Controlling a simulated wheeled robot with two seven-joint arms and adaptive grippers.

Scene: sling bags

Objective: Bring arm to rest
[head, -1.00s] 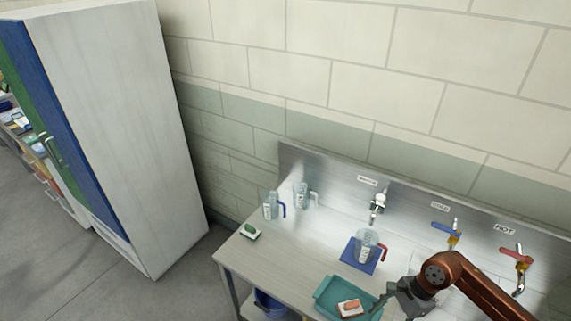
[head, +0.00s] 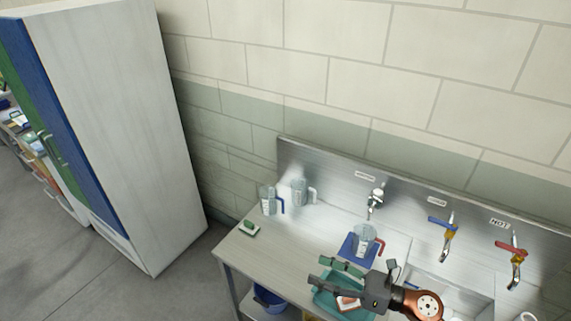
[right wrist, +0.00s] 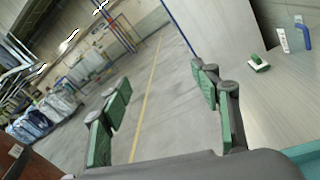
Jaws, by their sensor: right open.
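My right gripper (head: 330,274) is open and empty. In the head view it reaches in from the lower right and points left, above the teal tray (head: 322,303). It covers part of the tray and of the reddish block on a white dish (head: 347,302) there. In the right wrist view the gripper's green-padded fingers (right wrist: 163,105) are wide apart, with only distant floor between them. My left gripper is not in view.
A red-handled jug (head: 364,240) stands on a blue mat (head: 348,247), near the gripper. A blue-handled jug (head: 268,201), another jug (head: 299,191) and a green block on a white dish (head: 249,228) are further left. Taps (head: 375,202) line the back panel. A tall cabinet (head: 125,130) stands left.

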